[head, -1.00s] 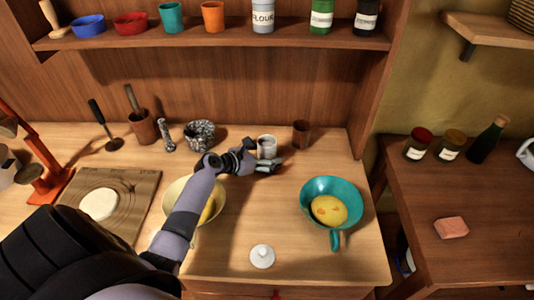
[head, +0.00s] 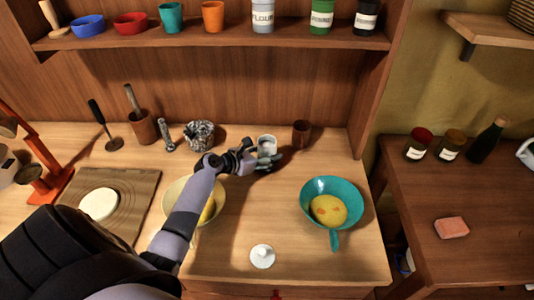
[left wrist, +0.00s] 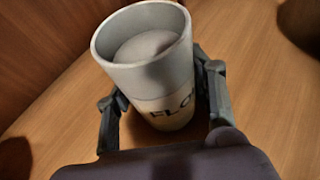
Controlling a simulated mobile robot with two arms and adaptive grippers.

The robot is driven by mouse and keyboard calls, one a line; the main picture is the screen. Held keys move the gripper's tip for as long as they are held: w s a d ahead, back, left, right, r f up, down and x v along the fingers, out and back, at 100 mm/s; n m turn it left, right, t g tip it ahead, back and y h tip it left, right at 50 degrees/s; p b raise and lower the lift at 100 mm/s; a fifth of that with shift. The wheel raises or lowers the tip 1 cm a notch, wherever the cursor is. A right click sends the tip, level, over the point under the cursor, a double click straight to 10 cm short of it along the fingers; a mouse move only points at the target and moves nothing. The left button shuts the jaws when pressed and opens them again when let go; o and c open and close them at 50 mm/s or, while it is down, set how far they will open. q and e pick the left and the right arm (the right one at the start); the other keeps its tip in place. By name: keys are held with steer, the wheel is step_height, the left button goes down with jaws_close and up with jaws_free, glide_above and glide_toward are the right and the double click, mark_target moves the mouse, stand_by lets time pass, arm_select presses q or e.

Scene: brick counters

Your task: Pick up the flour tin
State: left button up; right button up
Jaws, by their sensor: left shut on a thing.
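The flour tin (head: 267,144) is a light grey, open-topped tin on the counter. In the left wrist view the tin (left wrist: 160,90) shows part of a pale label reading "FLO" and a pale rounded content inside. My left gripper (head: 262,158) is shut on it, with one dark finger on each side of its wall. The tin's base is at or close to the counter; I cannot tell if it touches. Another grey tin labelled "FLOUR" (head: 263,15) stands on the shelf above. My right gripper is not in view.
A brown cup (head: 301,133) stands right of the held tin, a speckled pot (head: 199,135) left of it. A teal pan (head: 351,213) with yellow food, a white knobbed lid (head: 262,257) and a cream bowl (head: 175,191) are nearer. The shelf (head: 210,42) overhangs behind.

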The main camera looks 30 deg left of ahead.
arm_select(q)
steer(key=shift+r, duration=0.15)
steer(key=shift+w+r, duration=0.1)
steer(key=shift+r, duration=0.4)
step_height(320, 180, up, 19)
steer(key=shift+f, duration=0.1)
stand_by(0.6)
steer(key=s+d+f+m+g+h+b, duration=0.2)
steer(key=s+d+m+h, duration=0.1)
steer(key=s+d, duration=0.6)
steer(key=s+d+f+m+g+h+b, duration=0.1)
steer(key=s+d+f+m+g+h, duration=0.1)
steer(key=s+d, duration=0.7)
steer(key=s+f+m+h, duration=0.1)
steer(key=m+h, duration=0.1)
steer(key=shift+d+m+g+b, duration=0.3)
steer(key=shift+d+g+b, duration=0.05)
steer(key=shift+g+b, duration=0.05)
steer(key=shift+s, duration=0.1)
